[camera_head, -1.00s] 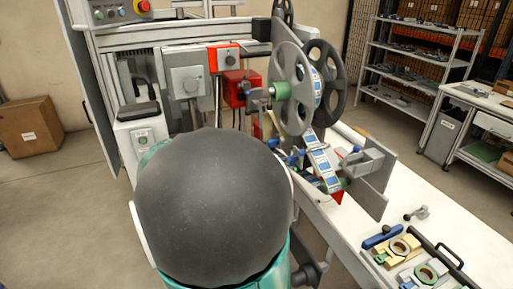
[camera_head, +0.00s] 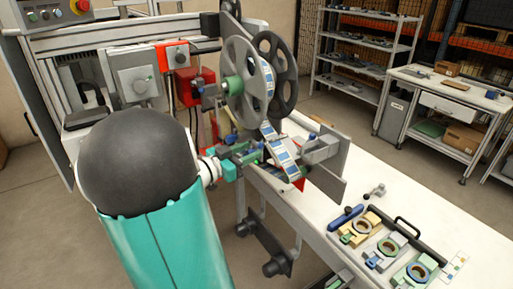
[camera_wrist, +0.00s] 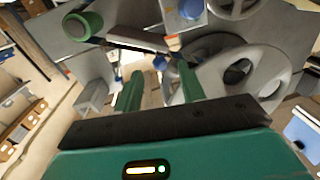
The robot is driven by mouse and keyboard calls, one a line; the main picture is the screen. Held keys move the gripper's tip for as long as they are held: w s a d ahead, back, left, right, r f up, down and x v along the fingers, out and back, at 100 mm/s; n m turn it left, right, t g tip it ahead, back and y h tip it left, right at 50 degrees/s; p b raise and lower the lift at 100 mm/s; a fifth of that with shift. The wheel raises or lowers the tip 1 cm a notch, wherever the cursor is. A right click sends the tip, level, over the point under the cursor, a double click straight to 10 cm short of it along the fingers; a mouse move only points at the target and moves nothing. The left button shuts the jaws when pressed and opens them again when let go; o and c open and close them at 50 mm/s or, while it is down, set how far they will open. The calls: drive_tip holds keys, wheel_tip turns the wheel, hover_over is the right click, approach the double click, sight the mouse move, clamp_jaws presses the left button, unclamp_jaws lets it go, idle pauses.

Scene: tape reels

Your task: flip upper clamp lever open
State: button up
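My gripper (camera_wrist: 157,72) is open in the wrist view, with two green fingers apart and nothing clearly held between them. A pale grey bar (camera_wrist: 137,39) crosses just beyond the fingertips, beside a green round knob (camera_wrist: 83,25) and a blue knob (camera_wrist: 190,8). I cannot tell which of these parts is the upper clamp lever. In the head view my gripper (camera_head: 246,151) is beside the machine, left of the striped tape (camera_head: 281,153) and below the reel (camera_head: 239,80). Its fingertips are small there, and contact is unclear.
A second dark reel (camera_head: 277,70) stands behind the first. A grey plate (camera_head: 328,180) juts up at the right. The white table (camera_head: 405,205) carries a tray of ring fixtures (camera_head: 388,247), a blue-handled tool (camera_head: 345,217) and a small metal part (camera_head: 375,191). The table's middle is partly clear.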

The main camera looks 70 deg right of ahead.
sight(258, 147)
drive_tip(key=shift+x, duration=1.85)
drive_tip(key=shift+c, duration=0.2)
clamp_jaws()
drive_tip(key=shift+a, duration=0.1)
